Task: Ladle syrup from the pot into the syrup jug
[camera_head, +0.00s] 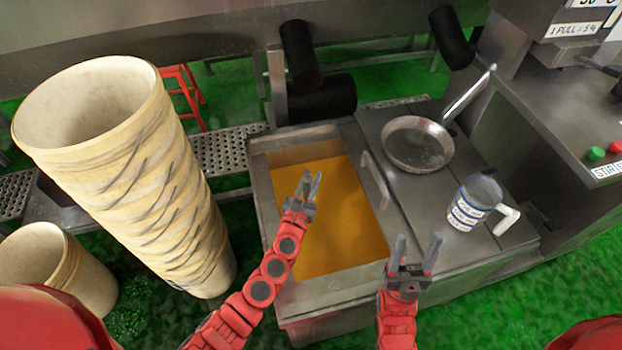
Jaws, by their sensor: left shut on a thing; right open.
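The pot (282,303) is a square steel tank with amber syrup (335,215) in its open part. The ladle (418,145), a round steel bowl with a long handle rising to the upper right, rests on the steel top right of the opening. The syrup jug (470,204), with a blue-and-white band and a white handle, stands on that top nearer the front. My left gripper (309,182) is over the syrup, its fingers close together on something I cannot make out. My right gripper (414,250) is open and empty, in front of and left of the jug.
A tall stack of cream-coloured containers (150,190) stands left of the pot, with a shorter one (55,265) beside it. A raised bar handle (374,180) is at the opening's right edge. A steel machine with buttons (597,153) stands at the right.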

